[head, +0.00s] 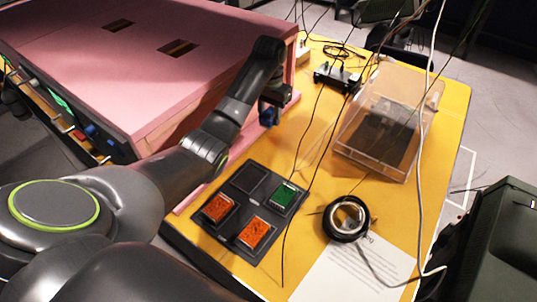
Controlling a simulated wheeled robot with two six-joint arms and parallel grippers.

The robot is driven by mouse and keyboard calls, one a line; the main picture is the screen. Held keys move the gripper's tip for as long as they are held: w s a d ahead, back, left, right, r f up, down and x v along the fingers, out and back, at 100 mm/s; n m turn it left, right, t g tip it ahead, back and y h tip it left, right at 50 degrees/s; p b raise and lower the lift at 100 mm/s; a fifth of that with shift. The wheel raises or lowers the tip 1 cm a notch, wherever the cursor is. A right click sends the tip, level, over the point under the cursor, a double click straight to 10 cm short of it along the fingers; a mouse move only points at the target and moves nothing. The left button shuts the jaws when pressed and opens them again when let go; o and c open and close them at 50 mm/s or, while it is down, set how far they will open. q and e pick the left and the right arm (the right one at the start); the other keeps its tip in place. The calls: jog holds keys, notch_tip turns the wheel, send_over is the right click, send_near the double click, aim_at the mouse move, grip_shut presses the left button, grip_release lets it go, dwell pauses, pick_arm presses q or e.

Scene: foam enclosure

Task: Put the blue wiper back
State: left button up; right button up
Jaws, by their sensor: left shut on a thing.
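My left arm reaches in from the left along the pink foam box, and its gripper (273,105) points down over the yellow table near the box's right edge. It is shut on a small blue thing, which looks like the blue wiper (268,117). Only a small part of the wiper shows below the fingers. I cannot tell whether the wiper touches the table or the pink edge. My right gripper is not in view.
The pink foam box (120,45) fills the upper left. Thin cables hang across the table.

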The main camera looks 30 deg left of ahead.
aim_at(268, 149)
pick_arm(q)
jog(key=shift+s+f+m, duration=0.2)
jog(key=shift+f+m, duration=0.1)
jog(key=shift+f, duration=0.2)
notch_tip(268, 149, down, 3)
jog(key=shift+s+r+b, duration=0.1)
jog(key=shift+s+b, duration=0.05)
jog(key=shift+b, duration=0.25)
notch_tip(268, 149, down, 3)
jog(key=shift+f+p, duration=0.15)
jog(key=shift+p, duration=0.4)
notch_tip(268, 149, down, 3)
jog(key=shift+f+p, duration=0.1)
jog(key=shift+p, duration=0.2)
jog(key=shift+f, duration=0.25)
jog(key=shift+a+f, duration=0.1)
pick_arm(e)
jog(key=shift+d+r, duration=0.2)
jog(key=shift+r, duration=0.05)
pick_arm(q)
jog(key=o, duration=0.9)
jog(key=shift+f, duration=0.1)
jog(key=shift+c, duration=0.2)
jog(key=shift+o, duration=0.9)
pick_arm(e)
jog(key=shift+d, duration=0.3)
